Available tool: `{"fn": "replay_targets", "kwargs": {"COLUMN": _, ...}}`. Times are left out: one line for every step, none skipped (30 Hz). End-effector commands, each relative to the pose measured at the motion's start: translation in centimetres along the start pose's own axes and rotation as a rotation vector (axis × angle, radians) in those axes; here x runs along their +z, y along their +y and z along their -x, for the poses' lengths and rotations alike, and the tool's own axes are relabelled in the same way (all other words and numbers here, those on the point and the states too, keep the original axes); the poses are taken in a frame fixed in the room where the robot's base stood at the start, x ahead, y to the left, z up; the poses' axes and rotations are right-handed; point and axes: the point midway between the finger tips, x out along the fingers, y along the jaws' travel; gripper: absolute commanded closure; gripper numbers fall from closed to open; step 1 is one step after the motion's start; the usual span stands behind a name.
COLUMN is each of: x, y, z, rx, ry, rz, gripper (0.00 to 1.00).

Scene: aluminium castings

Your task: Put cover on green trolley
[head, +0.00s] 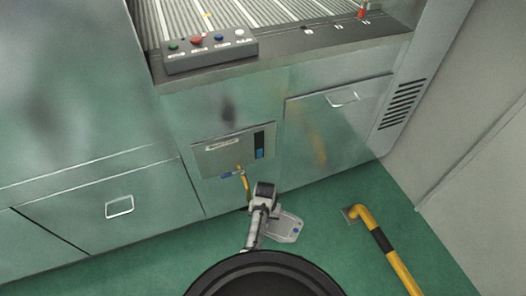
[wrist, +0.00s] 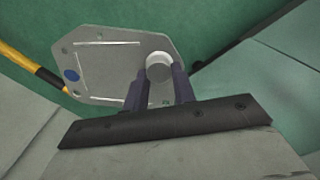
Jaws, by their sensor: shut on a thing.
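The cover is a flat grey metal plate (wrist: 110,72) with cut corners, small holes, a blue dot and a round boss. My gripper (wrist: 158,92) is shut on the boss, one dark finger on each side. In the head view the cover (head: 285,228) hangs beside my wrist, above the green floor; my fingers are hidden there. No green trolley can be made out in either view.
A large grey-green machine fills the back, with a ribbed top (head: 255,14), a button box (head: 210,52) and a drawer handle (head: 119,207). A yellow rail (head: 385,245) stands at right. Green floor lies open between the rail and my arm.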

Motion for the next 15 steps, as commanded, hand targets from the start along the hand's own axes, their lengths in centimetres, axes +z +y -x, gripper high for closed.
{"fn": "replay_targets", "kwargs": {"x": 0.8, "y": 0.7, "z": -1.8, "rx": 0.007, "ry": -0.007, "rz": 0.044, "gripper": 1.0}}
{"fn": "replay_targets", "kwargs": {"x": 1.1, "y": 0.8, "z": -2.6, "rx": 0.006, "ry": -0.006, "rz": 0.067, "gripper": 1.0}}
{"fn": "replay_targets", "kwargs": {"x": 1.3, "y": 0.9, "z": -3.3, "rx": 0.004, "ry": -0.004, "rz": 0.086, "gripper": 1.0}}
{"fn": "replay_targets", "kwargs": {"x": 1.4, "y": 0.9, "z": -3.6, "rx": 0.002, "ry": -0.003, "rz": 0.096, "gripper": 1.0}}
{"fn": "replay_targets", "kwargs": {"x": 1.4, "y": 0.9, "z": -3.8, "rx": 0.001, "ry": -0.002, "rz": 0.101, "gripper": 1.0}}
{"fn": "replay_targets", "kwargs": {"x": 1.2, "y": 0.9, "z": -3.9, "rx": 0.001, "ry": 0.0, "rz": 0.105, "gripper": 1.0}}
{"fn": "replay_targets", "kwargs": {"x": 1.2, "y": 0.9, "z": -3.8, "rx": 0.0, "ry": 0.001, "rz": 0.106, "gripper": 1.0}}
{"fn": "replay_targets", "kwargs": {"x": 1.1, "y": 1.0, "z": -3.8, "rx": 0.0, "ry": 0.001, "rz": 0.105, "gripper": 1.0}}
{"fn": "replay_targets", "kwargs": {"x": 0.9, "y": 1.0, "z": -3.7, "rx": 0.0, "ry": 0.001, "rz": 0.104, "gripper": 1.0}}
{"fn": "replay_targets", "kwargs": {"x": 0.9, "y": 1.0, "z": -3.7, "rx": 0.0, "ry": 0.001, "rz": 0.103, "gripper": 1.0}}
{"fn": "replay_targets", "kwargs": {"x": 0.8, "y": 1.1, "z": -3.6, "rx": 0.0, "ry": 0.001, "rz": 0.102, "gripper": 1.0}}
{"fn": "replay_targets", "kwargs": {"x": 0.7, "y": 1.1, "z": -3.6, "rx": 0.0, "ry": 0.001, "rz": 0.102, "gripper": 1.0}}
{"fn": "replay_targets", "kwargs": {"x": 0.7, "y": 1.2, "z": -3.5, "rx": 0.0, "ry": 0.001, "rz": 0.101, "gripper": 1.0}}
{"fn": "replay_targets", "kwargs": {"x": 0.7, "y": 1.2, "z": -3.5, "rx": 0.0, "ry": 0.0, "rz": 0.101, "gripper": 1.0}}
{"fn": "replay_targets", "kwargs": {"x": 0.6, "y": 1.3, "z": -3.5, "rx": 0.001, "ry": 0.0, "rz": 0.1, "gripper": 1.0}}
